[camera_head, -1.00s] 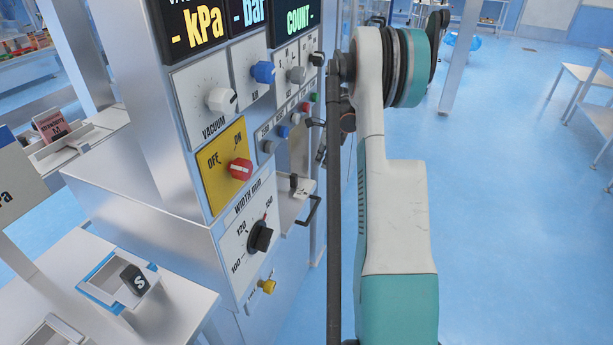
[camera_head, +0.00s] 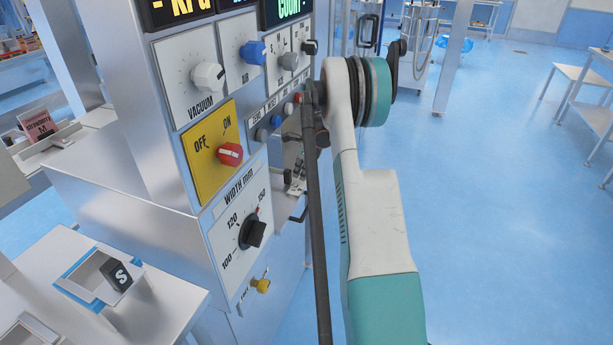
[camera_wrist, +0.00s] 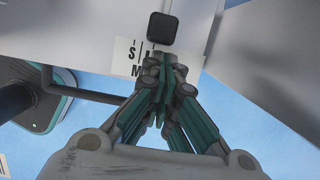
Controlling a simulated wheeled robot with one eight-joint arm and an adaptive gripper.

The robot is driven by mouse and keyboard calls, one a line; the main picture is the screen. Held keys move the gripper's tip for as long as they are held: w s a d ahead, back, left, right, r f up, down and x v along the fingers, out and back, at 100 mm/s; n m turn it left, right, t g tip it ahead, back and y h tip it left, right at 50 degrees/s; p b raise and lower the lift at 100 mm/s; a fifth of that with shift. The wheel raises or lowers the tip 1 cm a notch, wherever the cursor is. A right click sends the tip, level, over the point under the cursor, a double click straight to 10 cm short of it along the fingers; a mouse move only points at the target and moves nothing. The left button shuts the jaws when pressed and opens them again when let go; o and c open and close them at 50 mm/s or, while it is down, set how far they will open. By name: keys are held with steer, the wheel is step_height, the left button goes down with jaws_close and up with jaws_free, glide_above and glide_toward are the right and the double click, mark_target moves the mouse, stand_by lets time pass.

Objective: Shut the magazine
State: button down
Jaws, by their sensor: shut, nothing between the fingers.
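My gripper (camera_wrist: 160,85) is shut and empty in the wrist view. Its fingertips are in front of a white label (camera_wrist: 138,58) with S and M on it, just below a black knob (camera_wrist: 162,28) on a pale metal part. A dark bar (camera_wrist: 90,95) runs to the left of the fingers. In the head view, a small metal fitting with a dark handle (camera_head: 298,217) shows at the machine's right side, partly hidden by my arm. No part is clearly marked as the magazine, and I cannot tell whether it is open. Contact at the fingertips is unclear.
The machine's front carries a yellow OFF/ON panel with a red switch (camera_head: 229,154), a black width knob (camera_head: 253,233) and a yellow knob (camera_head: 263,286). Blue floor (camera_head: 480,200) is free at right.

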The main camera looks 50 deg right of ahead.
steer(key=shift+w+a, duration=0.1)
steer(key=shift+w+a+r+p, duration=0.15)
steer(key=shift+w+a, duration=0.1)
steer(key=shift+w, duration=0.4)
steer(key=shift+w+a+f+p, duration=0.15)
steer(key=shift+w+a, duration=0.1)
steer(key=shift+w, duration=0.35)
steer(key=shift+s+d, duration=0.2)
steer(key=shift+s, duration=0.25)
steer(key=s, duration=0.1)
steer(key=s+d, duration=0.1)
steer(key=s, duration=0.1)
steer(key=shift+d, duration=0.2)
steer(key=a+p+v, duration=0.1)
steer(key=p+v, duration=0.2)
steer(key=v, duration=0.7)
steer(key=shift+d+p, duration=0.3)
steer(key=shift+d, duration=0.2)
